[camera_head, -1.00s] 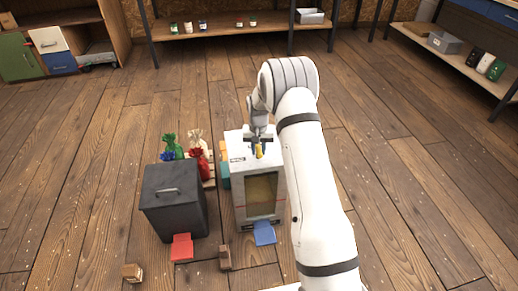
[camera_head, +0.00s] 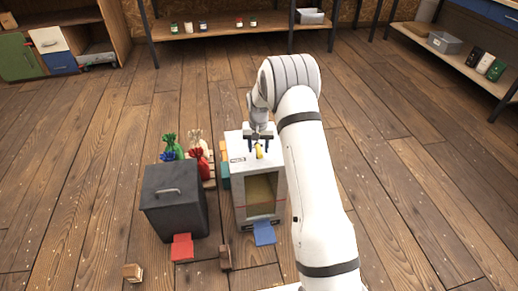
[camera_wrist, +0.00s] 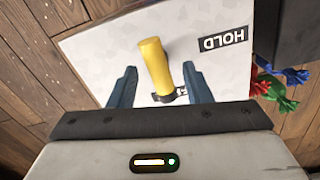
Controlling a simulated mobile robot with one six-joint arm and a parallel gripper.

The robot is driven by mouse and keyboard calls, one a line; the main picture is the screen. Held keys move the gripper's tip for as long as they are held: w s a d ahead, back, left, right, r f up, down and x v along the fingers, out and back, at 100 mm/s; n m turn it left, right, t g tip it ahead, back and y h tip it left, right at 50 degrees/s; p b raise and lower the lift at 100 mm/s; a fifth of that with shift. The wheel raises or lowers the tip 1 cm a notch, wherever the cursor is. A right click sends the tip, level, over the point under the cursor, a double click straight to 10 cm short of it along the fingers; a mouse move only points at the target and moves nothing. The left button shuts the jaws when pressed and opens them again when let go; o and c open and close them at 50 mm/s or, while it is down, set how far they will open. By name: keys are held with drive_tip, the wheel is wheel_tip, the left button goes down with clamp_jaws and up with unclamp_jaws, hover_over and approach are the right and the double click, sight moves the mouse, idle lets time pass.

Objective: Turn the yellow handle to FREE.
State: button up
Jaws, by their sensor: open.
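The yellow handle (camera_head: 259,152) stands on top of the white cabinet (camera_head: 238,160). In the wrist view the yellow handle (camera_wrist: 155,66) lies between the two fingers of my gripper (camera_wrist: 158,72), with a gap on each side. My gripper (camera_head: 260,148) is open over the cabinet top. A black HOLD label (camera_wrist: 222,40) is to the right of the handle, apart from it. The handle's lower end points at a second dark label (camera_wrist: 178,94), mostly covered, and I cannot read it. The cabinet front shows an opening (camera_head: 262,192) with a yellowish inside.
A dark grey bin (camera_head: 175,203) with a red flap (camera_head: 182,247) stands left of the cabinet. Green, red, blue and pale sacks stand behind it. A blue flap (camera_head: 264,233) juts from the cabinet's foot. Small brown blocks lie in front. The floor to the right is clear.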

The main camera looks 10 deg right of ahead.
sight(258, 148)
wheel_tip(258, 148, up, 6)
drive_tip(key=shift+r+p, duration=0.1)
drive_tip(key=shift+p, duration=0.5)
drive_tip(key=s+r+n+t+p, duration=0.1)
drive_tip(key=s+r+p, duration=0.55)
drive_tip(key=r, duration=0.75)
drive_tip(key=s+r+p, duration=0.4)
drive_tip(key=s+r, duration=0.5)
drive_tip(key=r, duration=0.6)
drive_tip(key=s+r+p, duration=0.5)
drive_tip(key=s+r, duration=0.1)
drive_tip(key=s, duration=0.5)
drive_tip(key=s+r+n+t+p, duration=0.1)
drive_tip(key=s+r+p, duration=0.4)
drive_tip(key=s, duration=0.6)
wheel_tip(258, 148, up, 2)
drive_tip(key=shift+s+d+r+t, duration=0.15)
drive_tip(key=shift+s+t, duration=0.15)
